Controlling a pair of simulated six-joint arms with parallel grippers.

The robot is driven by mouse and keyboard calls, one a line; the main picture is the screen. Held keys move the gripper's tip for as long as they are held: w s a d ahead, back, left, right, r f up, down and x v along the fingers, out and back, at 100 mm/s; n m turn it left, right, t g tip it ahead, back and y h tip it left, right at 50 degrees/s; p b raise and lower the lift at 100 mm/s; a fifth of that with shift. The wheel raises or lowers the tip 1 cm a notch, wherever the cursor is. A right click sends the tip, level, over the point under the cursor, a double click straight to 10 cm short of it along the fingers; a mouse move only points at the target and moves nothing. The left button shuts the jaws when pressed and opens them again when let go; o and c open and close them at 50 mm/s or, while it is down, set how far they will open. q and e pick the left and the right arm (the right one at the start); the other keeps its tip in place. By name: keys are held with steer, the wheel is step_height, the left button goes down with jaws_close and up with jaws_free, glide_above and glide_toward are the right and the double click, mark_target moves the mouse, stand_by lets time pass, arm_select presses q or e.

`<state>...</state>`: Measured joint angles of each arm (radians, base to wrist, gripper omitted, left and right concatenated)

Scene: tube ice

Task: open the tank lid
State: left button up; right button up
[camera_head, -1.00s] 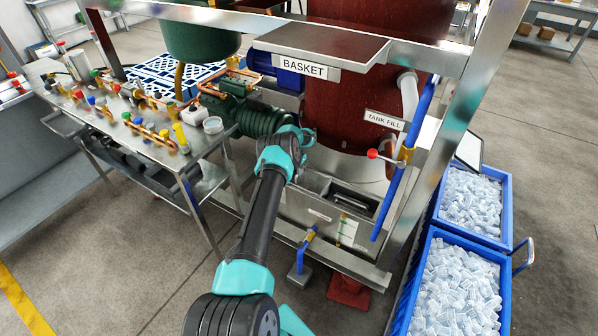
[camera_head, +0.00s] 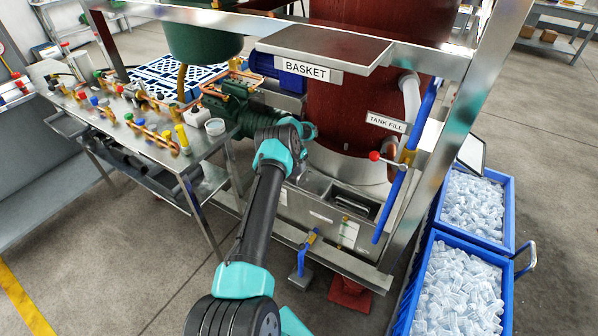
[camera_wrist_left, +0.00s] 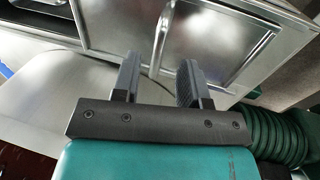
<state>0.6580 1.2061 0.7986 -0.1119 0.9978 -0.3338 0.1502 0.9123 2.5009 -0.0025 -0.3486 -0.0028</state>
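The steel tank (camera_head: 322,214) stands low inside the metal frame, below the dark red vessel. Its top shows a steel panel (camera_head: 316,184) on the left and a dark rectangular opening (camera_head: 352,205) on the right. In the left wrist view, a steel panel (camera_wrist_left: 125,25) with a bar handle (camera_wrist_left: 163,32) lies beyond my left gripper (camera_wrist_left: 158,82). The two fingers are apart with nothing between them and point toward the handle, seemingly short of it. In the head view my left wrist hides the fingertips. My right gripper is in neither view.
A red-knobbed valve (camera_head: 375,156) and blue pipe (camera_head: 392,190) stand right of the tank. A green ribbed motor (camera_head: 232,105) is left of my wrist. Blue crates of ice (camera_head: 420,262) stand at the right. A parts table (camera_head: 190,150) stands at the left.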

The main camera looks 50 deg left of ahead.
arm_select(q)
step_height(320, 180, up, 13)
steer(key=a, duration=0.2)
steer(key=shift+s+a, duration=0.25)
steer(key=shift+s, duration=0.15)
steer(key=d+f, duration=0.1)
steer(key=f, duration=0.4)
steer(key=d+f, duration=0.1)
steer(key=f, duration=0.4)
steer(key=w+d+f, duration=0.1)
steer(key=f, duration=0.3)
steer(key=shift+f, duration=0.4)
steer(key=shift+a, duration=0.1)
step_height(320, 180, up, 13)
steer(key=a, duration=0.2)
steer(key=shift+s+a, duration=0.2)
steer(key=shift+s, duration=0.25)
steer(key=shift+f, duration=0.1)
steer(key=shift+w+d+f, duration=0.15)
steer(key=shift+d+f, duration=0.35)
steer(key=shift+f, duration=2)
steer(key=shift+w+d+f, duration=0.15)
steer(key=shift+d+f, duration=0.3)
steer(key=shift+f, duration=2.05)
steer(key=shift+w+d+f, duration=0.15)
steer(key=shift+d+f, duration=0.35)
steer(key=shift+f, duration=2)
